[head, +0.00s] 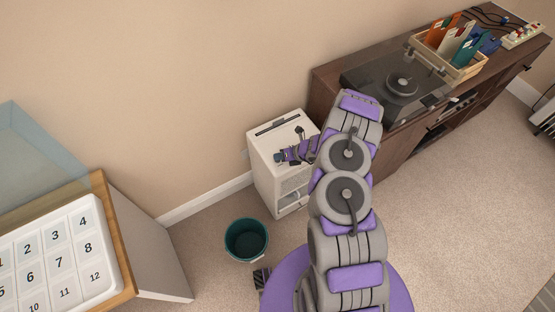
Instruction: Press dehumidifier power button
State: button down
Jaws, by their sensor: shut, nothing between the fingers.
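The dehumidifier (265,171) is a white upright box on the carpet against the wall, with a dark slot on its top and a grille and an opening low on its front. My arm reaches up the middle of the picture and bends left to it. My gripper (281,157) is shut and empty, over the near part of the dehumidifier's top. I cannot tell whether the fingertips touch the surface. The power button cannot be made out; my gripper and wrist cover part of the top.
A dark wood cabinet (402,147) stands right of the dehumidifier, bearing a turntable (401,84) and a crate (466,73) of records. A teal bucket (246,240) stands on the floor in front. A numbered white board (60,262) lies on a wood-edged stand at left.

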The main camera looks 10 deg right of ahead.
jog(key=shift+r, duration=0.55)
jog(key=shift+r+p, duration=1.65)
jog(key=shift+r, duration=1.35)
